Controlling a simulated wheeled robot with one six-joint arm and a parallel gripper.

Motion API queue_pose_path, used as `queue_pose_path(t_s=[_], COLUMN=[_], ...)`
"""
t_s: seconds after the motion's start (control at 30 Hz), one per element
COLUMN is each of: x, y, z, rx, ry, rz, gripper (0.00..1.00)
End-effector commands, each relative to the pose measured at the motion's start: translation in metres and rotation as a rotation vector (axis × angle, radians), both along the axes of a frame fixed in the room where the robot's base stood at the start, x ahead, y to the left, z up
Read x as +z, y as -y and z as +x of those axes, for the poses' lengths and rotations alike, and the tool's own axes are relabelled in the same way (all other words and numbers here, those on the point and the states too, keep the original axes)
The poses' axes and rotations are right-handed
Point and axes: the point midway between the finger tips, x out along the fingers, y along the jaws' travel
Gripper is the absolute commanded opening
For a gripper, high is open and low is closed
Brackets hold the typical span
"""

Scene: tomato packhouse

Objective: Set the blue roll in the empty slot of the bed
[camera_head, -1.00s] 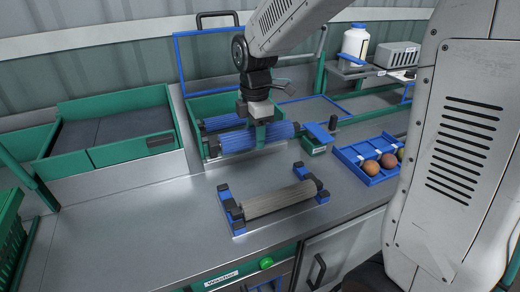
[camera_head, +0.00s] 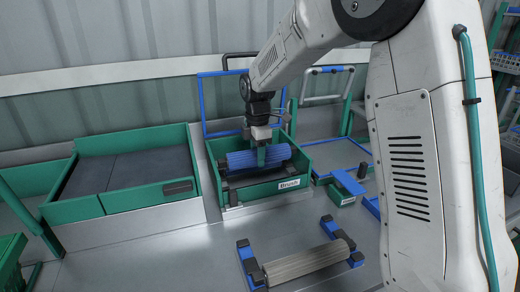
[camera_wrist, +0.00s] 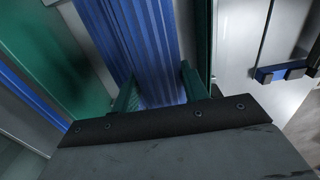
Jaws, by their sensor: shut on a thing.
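My gripper (camera_head: 265,156) is shut on the blue roll (camera_head: 243,161), a ridged cylinder held near its middle. In the head view the roll lies crosswise over the inside of the green-walled bed (camera_head: 261,193), whose front label reads "Brush". A dark gap shows below the roll, behind the front wall. I cannot tell whether the roll touches the bed. The wrist view shows the green fingers (camera_wrist: 160,86) on either side of the roll (camera_wrist: 130,35). The roll and my gripper hide the back of the bed, and the empty slot cannot be made out.
A grey-brown roll (camera_head: 302,263) lies on a blue stand in front of the bed. A green-edged tray (camera_head: 120,198) stands at left. A small green box (camera_head: 340,196) with a blue top is at right. A blue frame (camera_head: 202,100) stands behind the bed.

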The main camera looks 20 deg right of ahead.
Motion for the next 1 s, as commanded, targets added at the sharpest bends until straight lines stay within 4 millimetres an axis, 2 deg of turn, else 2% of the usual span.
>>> queue_pose_path(t_s=[0.5,0.7,1.0], x=[-0.049,-0.057,-0.059], y=[0.003,0.003,0.003], z=[0.0,0.0,0.0], rx=[-0.004,-0.004,-0.004], ry=[0.0,0.001,0.002], rz=[0.0,0.0,0.0], gripper=[0.17,0.17,0.17])
